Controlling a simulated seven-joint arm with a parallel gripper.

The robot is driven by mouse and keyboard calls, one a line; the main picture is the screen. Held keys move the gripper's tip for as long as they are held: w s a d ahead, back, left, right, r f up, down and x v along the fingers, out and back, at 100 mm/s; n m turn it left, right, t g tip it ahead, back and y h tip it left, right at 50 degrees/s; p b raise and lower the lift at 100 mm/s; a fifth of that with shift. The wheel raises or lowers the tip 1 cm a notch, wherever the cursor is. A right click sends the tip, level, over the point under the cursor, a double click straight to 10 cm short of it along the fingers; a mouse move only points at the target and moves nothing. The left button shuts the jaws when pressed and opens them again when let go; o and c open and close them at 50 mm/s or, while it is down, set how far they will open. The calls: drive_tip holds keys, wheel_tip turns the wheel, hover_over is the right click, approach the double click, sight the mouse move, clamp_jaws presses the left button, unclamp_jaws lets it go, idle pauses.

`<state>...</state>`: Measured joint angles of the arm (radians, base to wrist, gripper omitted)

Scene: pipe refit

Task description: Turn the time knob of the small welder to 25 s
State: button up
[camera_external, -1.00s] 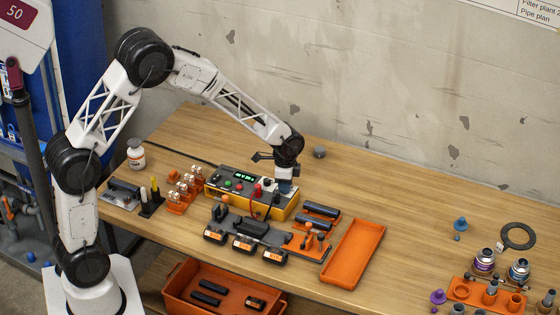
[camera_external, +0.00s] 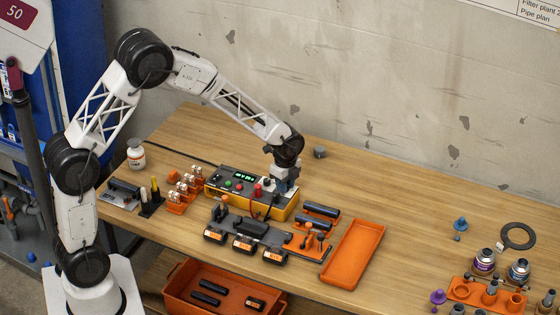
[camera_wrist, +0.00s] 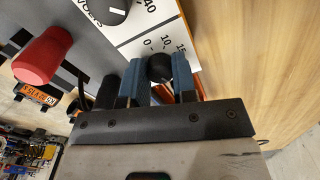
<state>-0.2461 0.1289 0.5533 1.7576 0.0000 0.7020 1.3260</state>
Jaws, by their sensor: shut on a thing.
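The small welder (camera_external: 235,198) is a yellow and grey box with a green-lit display, standing on the bench below my gripper (camera_external: 286,188). In the wrist view, the time knob (camera_wrist: 160,67) is a small black knob on a white scale panel (camera_wrist: 150,44) with 0, 10 and 15 legible. My gripper (camera_wrist: 160,80) points down at the panel, with its blue fingers on either side of this knob and shut on it. The knob's pointer and the rest of its scale are hidden by the fingers.
A second black knob (camera_wrist: 114,10) and a red plug (camera_wrist: 45,57) stand close to the fingers. An orange tray (camera_external: 354,252) lies right of the welder, and a holder with several black-and-orange packs (camera_external: 243,243) lies in front. The bench behind is mostly clear.

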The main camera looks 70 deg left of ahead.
drive_tip(key=o, duration=0.9)
drive_tip(key=shift+r, duration=0.2)
drive_tip(key=shift+r, duration=3.75)
